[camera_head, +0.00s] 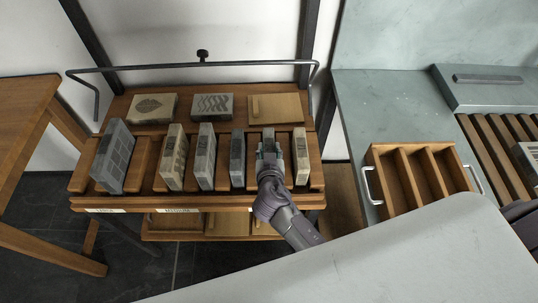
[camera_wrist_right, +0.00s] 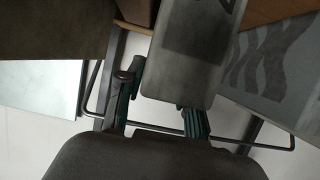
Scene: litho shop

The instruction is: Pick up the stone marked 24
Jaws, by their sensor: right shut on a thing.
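My right gripper (camera_head: 268,158) is at the rack's right part, shut on a grey stone (camera_head: 268,135) that stands on edge between two others. In the right wrist view the grey stone (camera_wrist_right: 188,60) sits between the two fingers (camera_wrist_right: 165,108). A dark mark shows at its top edge, but only part of it is in view, so I cannot read a number. Other upright stones stand in the same row: a dark grey one (camera_head: 237,158), a light one (camera_head: 300,155), a grey one (camera_head: 205,157), a beige one (camera_head: 173,158) and a large one (camera_head: 113,158). My left gripper is not in view.
The wooden rack (camera_head: 150,203) has slots and a metal rail (camera_head: 190,67) behind. Flat pieces with a leaf (camera_head: 152,108) and a wave pattern (camera_head: 212,106) lie at its back. A divided wooden tray (camera_head: 384,184) sits on the grey counter (camera_head: 385,108) at right.

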